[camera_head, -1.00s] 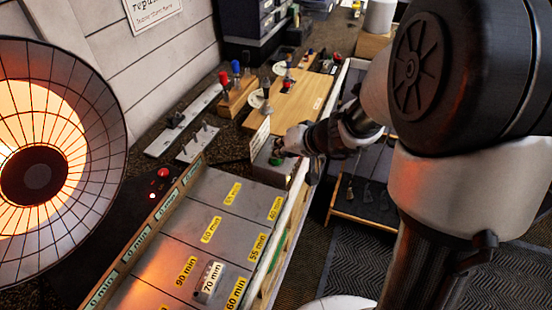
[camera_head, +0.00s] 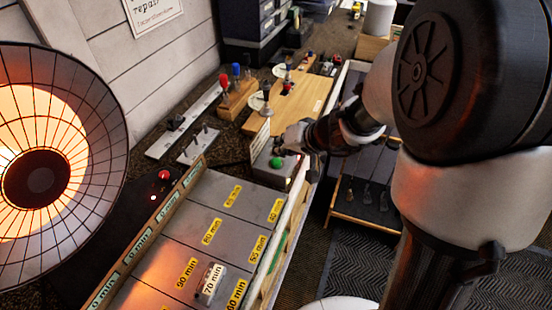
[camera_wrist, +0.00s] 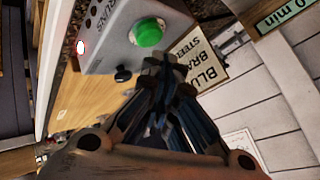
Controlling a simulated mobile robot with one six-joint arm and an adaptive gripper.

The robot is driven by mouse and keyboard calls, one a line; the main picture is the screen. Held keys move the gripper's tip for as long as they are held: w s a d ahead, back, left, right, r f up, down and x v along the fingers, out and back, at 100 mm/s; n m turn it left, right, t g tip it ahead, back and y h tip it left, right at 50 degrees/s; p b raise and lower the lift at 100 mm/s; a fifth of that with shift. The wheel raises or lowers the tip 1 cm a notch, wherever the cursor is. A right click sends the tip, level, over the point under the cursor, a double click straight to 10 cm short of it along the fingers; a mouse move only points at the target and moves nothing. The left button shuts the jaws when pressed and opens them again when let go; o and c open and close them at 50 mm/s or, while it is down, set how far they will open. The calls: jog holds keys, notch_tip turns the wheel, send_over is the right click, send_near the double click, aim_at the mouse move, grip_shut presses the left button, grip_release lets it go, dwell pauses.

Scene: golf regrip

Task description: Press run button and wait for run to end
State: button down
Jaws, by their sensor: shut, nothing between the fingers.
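The green run button (camera_head: 276,162) sits on top of a grey box (camera_head: 265,172) at the far end of the bench panel. In the wrist view the button (camera_wrist: 148,33) is a round green dome on the grey box (camera_wrist: 110,45), which carries the letters "RUNS". A small white light with a red rim (camera_wrist: 80,47) and a black knob (camera_wrist: 122,75) are on the box too. My gripper (camera_wrist: 165,62) is shut and empty, its fingertips just beside the button in the picture. In the head view my gripper (camera_head: 285,140) is behind the button, which shows uncovered.
A card with lettering (camera_wrist: 205,55) stands beside the box. A grey panel with yellow minute labels (camera_head: 225,225) holds a "70 min" block (camera_head: 210,283). A glowing heat lamp (camera_head: 60,170) is at left, near a red button (camera_head: 164,174).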

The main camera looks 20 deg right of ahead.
aim_at(279, 160)
jog(key=shift+r+p, duration=1.55)
jog(key=shift+r, duration=0.95)
